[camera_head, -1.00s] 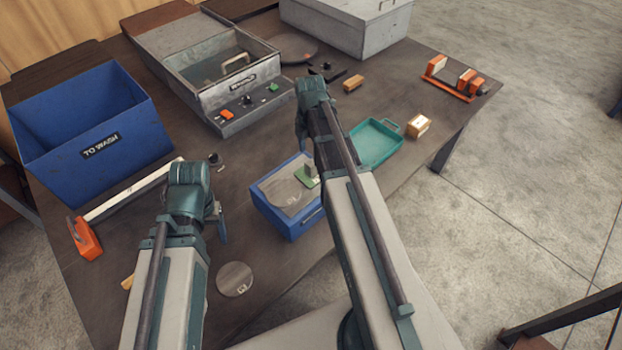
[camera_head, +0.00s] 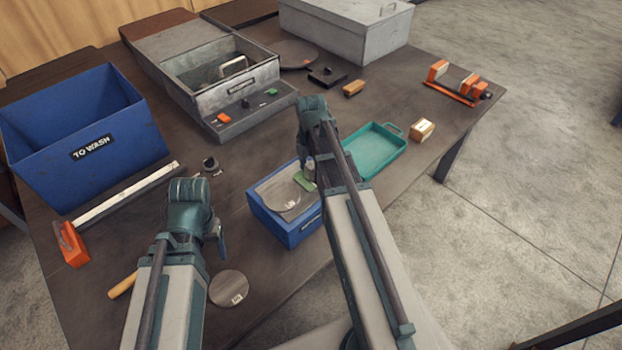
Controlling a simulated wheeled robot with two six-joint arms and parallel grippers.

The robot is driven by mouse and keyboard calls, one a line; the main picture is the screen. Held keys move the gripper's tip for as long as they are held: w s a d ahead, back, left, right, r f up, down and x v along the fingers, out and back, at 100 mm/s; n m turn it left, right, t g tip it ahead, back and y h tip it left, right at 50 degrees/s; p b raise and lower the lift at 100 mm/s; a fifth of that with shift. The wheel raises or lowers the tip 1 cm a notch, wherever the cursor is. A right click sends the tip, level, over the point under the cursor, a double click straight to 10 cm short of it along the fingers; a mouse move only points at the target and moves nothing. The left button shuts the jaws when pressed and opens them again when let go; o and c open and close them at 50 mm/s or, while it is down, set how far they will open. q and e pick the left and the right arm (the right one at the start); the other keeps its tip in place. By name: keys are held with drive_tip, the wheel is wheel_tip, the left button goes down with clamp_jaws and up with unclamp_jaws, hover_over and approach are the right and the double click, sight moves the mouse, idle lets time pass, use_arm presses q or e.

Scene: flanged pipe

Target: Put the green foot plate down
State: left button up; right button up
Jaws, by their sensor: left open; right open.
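The small green foot plate (camera_head: 304,183) with a pale upright part shows at the right side of the blue box (camera_head: 289,236), over the round grey disc (camera_head: 281,199). My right arm partly hides it, and I cannot tell what it rests on. My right gripper (camera_head: 302,150) is open, just above and beside the plate, its fingertips mostly hidden by the arm. My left gripper (camera_head: 220,240) is open and empty, low over the table to the left of the blue box.
A teal tray (camera_head: 375,152) stands right of my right arm. The blue "TO WASH" bin (camera_head: 90,150) is at the left, with an orange-ended bar (camera_head: 125,192) before it. A round plate (camera_head: 229,288) and wooden handle (camera_head: 123,286) lie near my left arm. A grey metal box (camera_head: 225,85) is behind.

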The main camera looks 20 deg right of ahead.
drive_tip(key=shift+r, duration=0.1)
clamp_jaws()
idle(1.2)
